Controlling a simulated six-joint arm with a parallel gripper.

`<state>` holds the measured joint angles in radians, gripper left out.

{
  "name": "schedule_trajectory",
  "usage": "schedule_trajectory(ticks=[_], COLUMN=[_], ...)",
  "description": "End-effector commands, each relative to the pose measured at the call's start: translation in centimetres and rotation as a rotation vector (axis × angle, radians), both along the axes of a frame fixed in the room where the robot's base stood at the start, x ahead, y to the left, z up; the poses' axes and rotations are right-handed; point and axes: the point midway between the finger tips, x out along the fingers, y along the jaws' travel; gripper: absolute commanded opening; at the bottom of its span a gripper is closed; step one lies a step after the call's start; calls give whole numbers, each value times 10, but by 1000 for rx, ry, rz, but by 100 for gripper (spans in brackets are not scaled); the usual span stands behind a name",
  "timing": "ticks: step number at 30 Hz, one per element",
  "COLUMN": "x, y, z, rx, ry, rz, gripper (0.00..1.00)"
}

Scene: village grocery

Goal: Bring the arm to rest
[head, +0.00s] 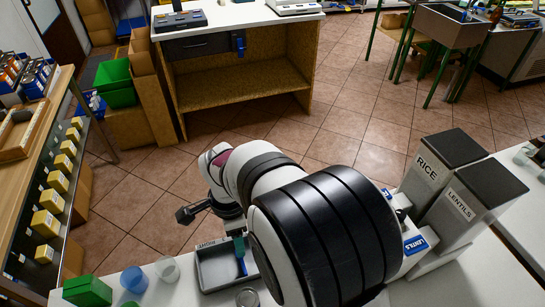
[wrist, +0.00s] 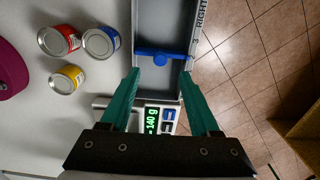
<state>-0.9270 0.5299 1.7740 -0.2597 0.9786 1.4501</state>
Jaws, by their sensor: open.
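My gripper (wrist: 160,74) has two teal fingers, spread apart with nothing between them. In the wrist view the fingertips are over the near end of a grey tray (wrist: 146,14) with a blue bar (wrist: 158,56) across it and a label ending in RIGHT. In the head view the tray (head: 204,278) lies on the white counter, partly hidden by my arm, and one teal finger shows above it. My arm is bent over the counter. Whether the fingers touch the tray cannot be told.
A scale (wrist: 160,119) reading -140 g is below the tray in the wrist view. Red (wrist: 59,41), blue (wrist: 101,42) and yellow (wrist: 67,80) cans stand left of it. Grey RICE (head: 440,165) and LENTILS (head: 470,205) bins stand right of my arm. Tiled floor lies beyond the counter.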

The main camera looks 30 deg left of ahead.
Motion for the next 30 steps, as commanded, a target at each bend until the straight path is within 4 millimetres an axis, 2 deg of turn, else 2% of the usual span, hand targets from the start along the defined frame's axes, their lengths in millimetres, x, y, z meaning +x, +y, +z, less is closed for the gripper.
schedule_trajectory(ticks=[2, 4, 5, 6, 7, 9, 12, 15, 18, 30], x=[7, 17, 19, 18, 13, -11, -59, -96, -113, -115], y=[-16, -56, -80, -116, -144, -204, -261, -283, -290, -290], z=[11, 36, 49, 67, 78, 99, 111, 109, 105, 105], rx=[4, 14, 21, 31, 40, 69, 115, 145, 159, 161], ry=[1, 9, 12, 20, 25, 31, 23, 8, -2, -2], rz=[3, 21, 34, 54, 73, 123, 198, 255, 288, 300], gripper=[62, 62, 62, 62, 62, 62, 62, 62, 62, 62])
